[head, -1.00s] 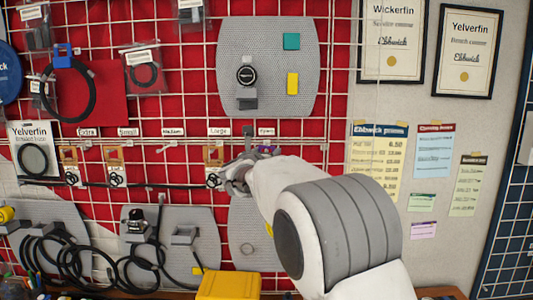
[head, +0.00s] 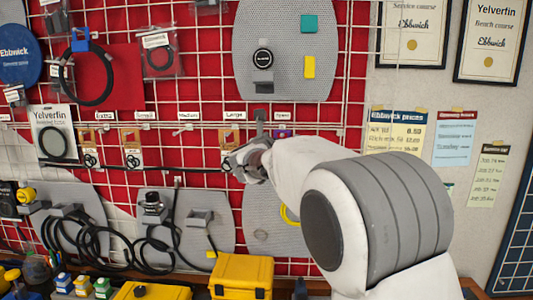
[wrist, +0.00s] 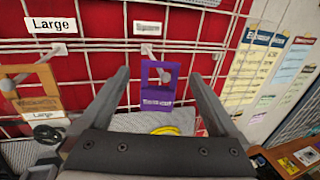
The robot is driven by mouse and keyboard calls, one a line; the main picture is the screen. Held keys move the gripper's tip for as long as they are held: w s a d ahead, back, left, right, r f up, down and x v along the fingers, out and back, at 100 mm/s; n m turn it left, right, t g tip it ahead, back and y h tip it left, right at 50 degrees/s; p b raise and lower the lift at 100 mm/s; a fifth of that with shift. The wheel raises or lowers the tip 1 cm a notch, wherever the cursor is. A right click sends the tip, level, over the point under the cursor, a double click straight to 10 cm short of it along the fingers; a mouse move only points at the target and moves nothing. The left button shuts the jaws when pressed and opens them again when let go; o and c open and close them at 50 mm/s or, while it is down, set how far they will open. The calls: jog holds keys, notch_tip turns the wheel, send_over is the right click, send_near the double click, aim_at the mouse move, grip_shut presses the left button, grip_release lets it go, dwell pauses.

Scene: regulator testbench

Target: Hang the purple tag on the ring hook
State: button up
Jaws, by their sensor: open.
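The purple tag (wrist: 157,92) has a square window near its top and is upright in the wrist view, between my gripper's two fingers. A pale peg shows through the window; I cannot tell whether it bears the tag. In the head view a small patch of the purple tag (head: 284,133) shows below the last label, partly behind my arm. My gripper (wrist: 160,74) is open, with a finger on each side of the tag and gaps between. In the head view my gripper (head: 246,158) is partly hidden by its own wrist. I cannot tell which peg is the ring hook.
A brown tag (wrist: 37,92) hangs left of my gripper under the "Large" label (wrist: 50,25). The "Medium" label (head: 188,115) has no tag under it. A yellow case (head: 241,275) stands below. White wire grid lies close behind the pegs.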

jog(key=s+a+r+n+y+b, duration=0.2)
jog(key=s+n+y+b, duration=0.3)
jog(key=s+n, duration=1)
jog(key=s+d+f+n+g, duration=0.4)
jog(key=s+f+n, duration=0.4)
jog(key=s, duration=0.2)
jog(key=s+d+f+n+g, duration=0.4)
jog(key=s+d+f+n, duration=0.3)
jog(key=s, duration=0.4)
jog(key=s+d+f+n+g, duration=0.3)
jog(key=s+d+f+n, duration=0.3)
jog(key=s+f+n, duration=0.3)
jog(key=shift+s+d+f+g+p, duration=0.25)
jog(key=shift+s+f+g+p, duration=0.3)
jog(key=shift+s, duration=0.25)
